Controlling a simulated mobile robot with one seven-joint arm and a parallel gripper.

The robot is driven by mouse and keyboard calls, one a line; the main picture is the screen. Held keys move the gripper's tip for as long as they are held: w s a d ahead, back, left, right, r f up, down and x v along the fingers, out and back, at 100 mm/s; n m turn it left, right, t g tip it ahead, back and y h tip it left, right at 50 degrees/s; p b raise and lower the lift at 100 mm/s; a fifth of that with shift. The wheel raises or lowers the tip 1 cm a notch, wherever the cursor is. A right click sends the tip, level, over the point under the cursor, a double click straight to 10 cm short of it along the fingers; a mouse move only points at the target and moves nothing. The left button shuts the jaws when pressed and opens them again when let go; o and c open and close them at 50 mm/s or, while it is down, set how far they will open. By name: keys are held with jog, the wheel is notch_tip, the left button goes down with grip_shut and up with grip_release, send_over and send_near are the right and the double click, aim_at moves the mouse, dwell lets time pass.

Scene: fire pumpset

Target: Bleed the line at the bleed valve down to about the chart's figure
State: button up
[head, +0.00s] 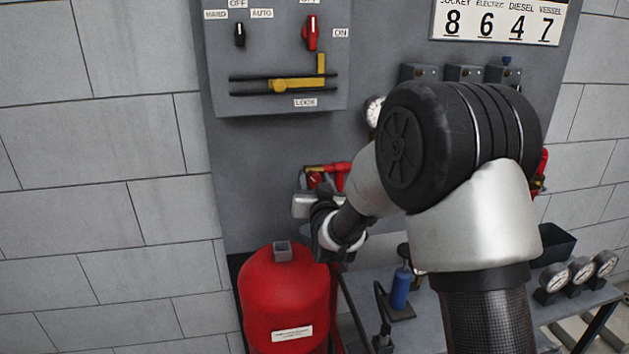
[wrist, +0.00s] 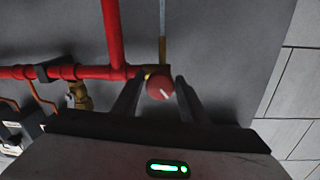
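The bleed valve's red round knob (wrist: 160,88), with a pale line on its face, sits at the end of the red pipe by a brass fitting. In the head view, a red knob (head: 315,180) shows just beyond my gripper (head: 308,205). In the wrist view my gripper (wrist: 159,88) has one finger on each side of the knob, with small gaps; contact is not clear. The chart (head: 498,22) reads jockey 8, electric 6, diesel 4, vessel 7. A round gauge (head: 374,110) on the panel is partly hidden by my arm, and its reading is too small to tell.
A grey control box (head: 270,60) with two selector knobs and a yellow lock bar hangs above. A red tank (head: 284,300) stands below my gripper. A bench holds a blue cylinder (head: 400,288) and three gauges (head: 578,272). Red pipe (wrist: 60,72) runs left in the wrist view.

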jog(key=c, duration=0.7)
jog(key=shift+f+m+b, duration=0.15)
jog(key=shift+m+b, duration=0.15)
jog(key=shift+b, duration=0.3)
jog(key=shift+m+b, duration=0.3)
jog(key=shift+b, duration=0.1)
jog(key=m+b, duration=0.2)
jog(key=b, duration=0.1)
jog(key=shift+d+f, duration=0.1)
jog(key=m+b, duration=0.3)
jog(key=b, duration=0.1)
jog(key=shift+m, duration=0.3)
jog(key=shift+g, duration=0.3)
